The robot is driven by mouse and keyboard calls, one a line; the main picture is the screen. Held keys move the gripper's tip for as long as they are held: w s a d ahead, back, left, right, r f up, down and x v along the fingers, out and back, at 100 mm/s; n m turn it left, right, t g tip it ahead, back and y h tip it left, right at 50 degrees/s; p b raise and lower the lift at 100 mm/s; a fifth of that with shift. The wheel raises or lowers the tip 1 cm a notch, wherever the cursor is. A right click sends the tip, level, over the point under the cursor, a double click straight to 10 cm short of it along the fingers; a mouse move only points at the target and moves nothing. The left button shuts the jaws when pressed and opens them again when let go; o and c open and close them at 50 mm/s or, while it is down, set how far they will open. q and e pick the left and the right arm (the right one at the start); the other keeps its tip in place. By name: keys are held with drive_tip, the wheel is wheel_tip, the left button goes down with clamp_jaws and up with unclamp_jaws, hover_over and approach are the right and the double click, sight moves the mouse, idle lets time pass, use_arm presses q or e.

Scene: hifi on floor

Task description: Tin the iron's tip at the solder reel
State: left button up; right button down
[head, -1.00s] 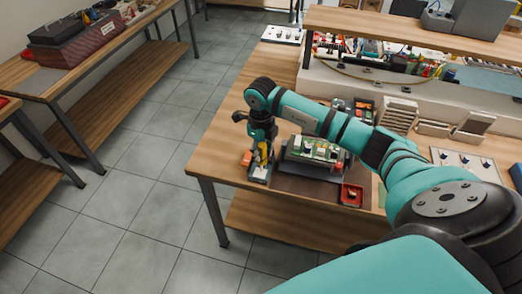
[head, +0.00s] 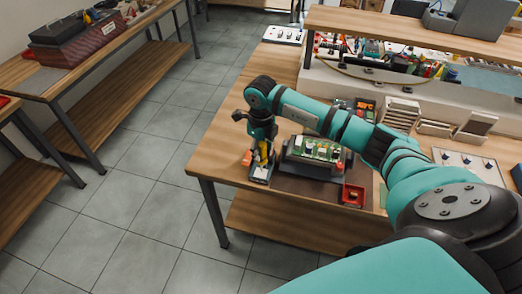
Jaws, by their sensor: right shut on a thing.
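My right gripper (head: 262,155) points down over the near left corner of the workbench. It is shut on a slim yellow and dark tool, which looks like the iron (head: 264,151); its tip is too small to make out. A grey stand or block (head: 260,174) is directly below and close to the gripper; I cannot tell whether the tool touches it. A small orange-red item (head: 247,158) sits just left of the gripper; I cannot tell whether it is the solder reel. My left gripper is out of view.
A green circuit board (head: 317,149) in a dark holder stands just right of the gripper, partly below my arm. A red tray (head: 352,195) lies at the bench's front edge. The bench top (head: 232,125) is bare behind and left of the gripper.

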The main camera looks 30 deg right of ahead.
drive_tip(key=shift+s+f+b, duration=0.1)
drive_tip(key=shift+f+b, duration=0.4)
idle(2.2)
drive_tip(key=shift+r, duration=0.1)
drive_tip(key=shift+r+p, duration=1.5)
drive_tip(key=shift+r, duration=0.75)
